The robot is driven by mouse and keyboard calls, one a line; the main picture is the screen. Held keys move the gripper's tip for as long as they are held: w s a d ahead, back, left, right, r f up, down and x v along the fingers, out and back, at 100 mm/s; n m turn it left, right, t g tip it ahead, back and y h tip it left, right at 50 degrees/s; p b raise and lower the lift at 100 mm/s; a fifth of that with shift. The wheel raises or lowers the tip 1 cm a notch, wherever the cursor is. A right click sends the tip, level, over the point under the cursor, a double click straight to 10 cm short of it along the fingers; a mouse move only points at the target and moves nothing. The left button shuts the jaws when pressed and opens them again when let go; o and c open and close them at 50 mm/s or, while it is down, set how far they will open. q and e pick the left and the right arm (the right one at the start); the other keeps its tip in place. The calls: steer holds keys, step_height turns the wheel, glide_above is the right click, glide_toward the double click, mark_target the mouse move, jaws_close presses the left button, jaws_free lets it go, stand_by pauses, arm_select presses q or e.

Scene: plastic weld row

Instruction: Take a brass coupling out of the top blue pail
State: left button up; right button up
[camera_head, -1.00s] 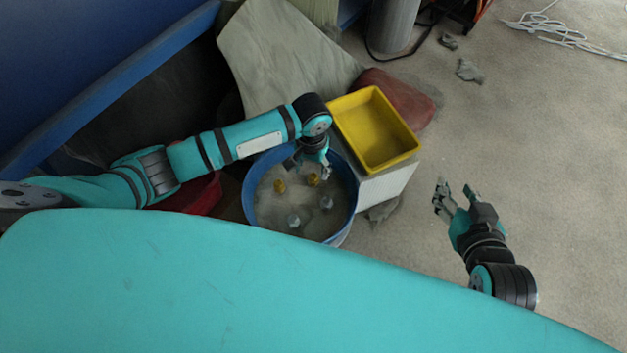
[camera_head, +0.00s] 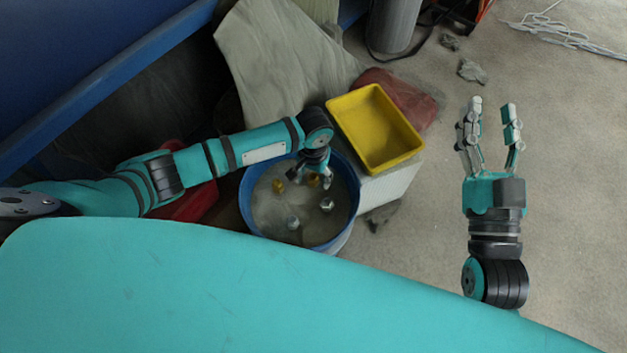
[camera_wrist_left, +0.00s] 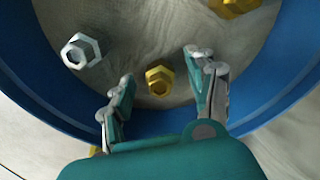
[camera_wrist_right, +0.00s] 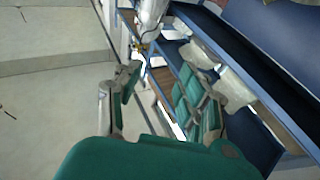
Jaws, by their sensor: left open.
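The blue pail (camera_head: 247,212) stands open at the centre of the head view, with a pale, grainy-looking floor inside. Two brass couplings (camera_head: 279,187) and two silver hex fittings (camera_head: 293,223) lie in it. My left gripper (camera_head: 310,178) is over the pail, open and empty. In the left wrist view a brass coupling (camera_wrist_left: 159,80) shows between its spread fingers, near the pail's rim (camera_wrist_left: 265,110); contact is not visible. A second brass coupling (camera_wrist_left: 233,5) and a silver fitting (camera_wrist_left: 80,50) lie farther off. My right gripper (camera_head: 491,112) is open and empty over the floor.
An empty yellow tray (camera_head: 372,125) sits on a white box (camera_head: 392,186) right beside the pail. A red sack (camera_head: 402,97) lies behind it. A teal surface (camera_head: 250,280) fills the front. Grey floor (camera_head: 570,170) at the right is mostly clear.

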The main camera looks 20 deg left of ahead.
arm_select(q)
steer(key=shift+f, duration=0.6)
arm_select(e)
steer(key=shift+s+r+t+y, duration=0.25)
steer(key=shift+r+t, duration=0.15)
steer(key=shift+r, duration=0.2)
steer(key=shift+s+r+t+y, duration=0.15)
steer(key=shift+s+r+t, duration=0.1)
steer(key=shift+r+t, duration=0.25)
arm_select(q)
steer(key=shift+c, duration=0.4)
arm_select(e)
steer(key=shift+r, duration=0.1)
arm_select(q)
jaws_close()
